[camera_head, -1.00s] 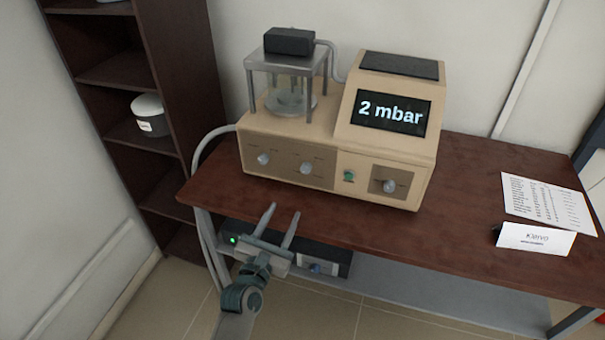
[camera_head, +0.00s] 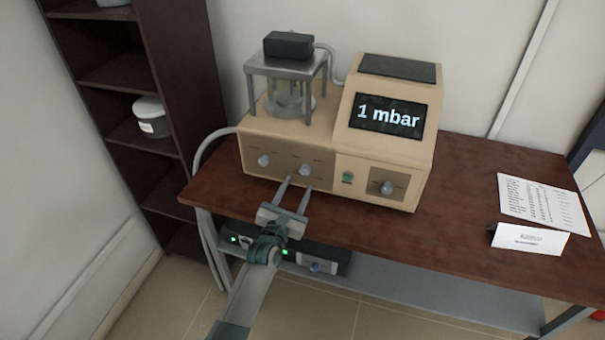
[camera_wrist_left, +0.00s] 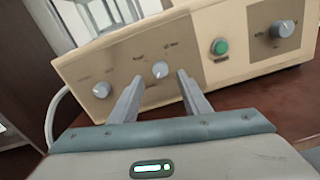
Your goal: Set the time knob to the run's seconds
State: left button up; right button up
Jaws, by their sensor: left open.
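A beige machine (camera_head: 330,189) stands on the table, and its screen (camera_head: 387,117) reads "1 mbar". Its front has a left knob (camera_head: 263,160), a middle knob (camera_head: 304,170), a green button (camera_head: 347,178) and a right knob (camera_head: 387,187). The knob labels are too small to read, so I cannot tell which is the time knob. My left gripper (camera_head: 294,184) is open and empty, just in front of and below the middle knob. In the left wrist view the middle knob (camera_wrist_left: 160,69) shows between the two fingers (camera_wrist_left: 158,87), apart from them. My right gripper is not in view.
The dark red table (camera_head: 470,215) carries a printed sheet (camera_head: 543,203) and a white name card (camera_head: 529,240) at the right. A dark box (camera_head: 325,258) with a green light sits below the tabletop. A brown shelf (camera_head: 160,75) stands at the left.

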aim_at(305, 172)
pick_arm(q)
jog(key=shift+p+x, duration=0.45)
jog(key=shift+x, duration=2.5)
jog(key=c, duration=1)
